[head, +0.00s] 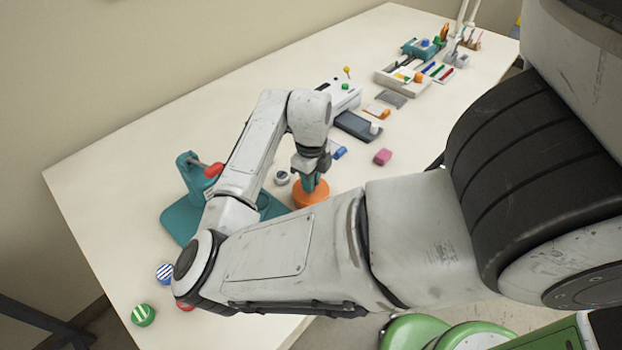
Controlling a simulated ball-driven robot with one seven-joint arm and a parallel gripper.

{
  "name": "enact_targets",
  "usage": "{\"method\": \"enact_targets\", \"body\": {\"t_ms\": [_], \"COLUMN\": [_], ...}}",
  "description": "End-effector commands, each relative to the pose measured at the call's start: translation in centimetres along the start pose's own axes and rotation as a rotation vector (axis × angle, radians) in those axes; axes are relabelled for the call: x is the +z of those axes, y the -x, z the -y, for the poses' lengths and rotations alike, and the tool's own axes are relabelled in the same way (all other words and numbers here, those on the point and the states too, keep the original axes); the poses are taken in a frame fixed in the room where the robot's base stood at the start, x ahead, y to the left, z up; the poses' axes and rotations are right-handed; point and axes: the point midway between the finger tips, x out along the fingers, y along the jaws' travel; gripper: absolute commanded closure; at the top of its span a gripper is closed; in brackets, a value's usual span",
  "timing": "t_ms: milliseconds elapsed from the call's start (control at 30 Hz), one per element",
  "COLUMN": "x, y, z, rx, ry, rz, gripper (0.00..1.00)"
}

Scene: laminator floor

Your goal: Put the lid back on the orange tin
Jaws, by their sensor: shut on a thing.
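The orange tin (311,197) stands on the white table, just beyond my forearm, which hides its lower front part. My gripper (313,184) points down at the middle of its top, with teal fingers. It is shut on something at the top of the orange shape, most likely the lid. The lid and tin cannot be told apart here, so I cannot see whether the lid is seated or held just above. The grip itself is small and partly hidden.
Left of the tin are a small grey-white round item (282,178) and a teal press (190,172) with a red handle. Striped round items (143,315) are at the near left. The far-left tabletop is clear.

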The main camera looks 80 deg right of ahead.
Motion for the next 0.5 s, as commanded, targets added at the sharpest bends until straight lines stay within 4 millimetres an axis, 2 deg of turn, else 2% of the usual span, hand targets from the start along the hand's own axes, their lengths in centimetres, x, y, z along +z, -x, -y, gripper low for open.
{"method": "enact_targets", "body": {"t_ms": [233,267,500], "x": [-0.01,-0.01,-0.01], "y": [0.01,0.01,0.01], "z": [0.01,0.01,0.01], "rx": [0.0,0.0,0.0], "ry": [0.0,0.0,0.0], "rz": [0.0,0.0,0.0], "gripper": [1.0,0.78,0.55]}}
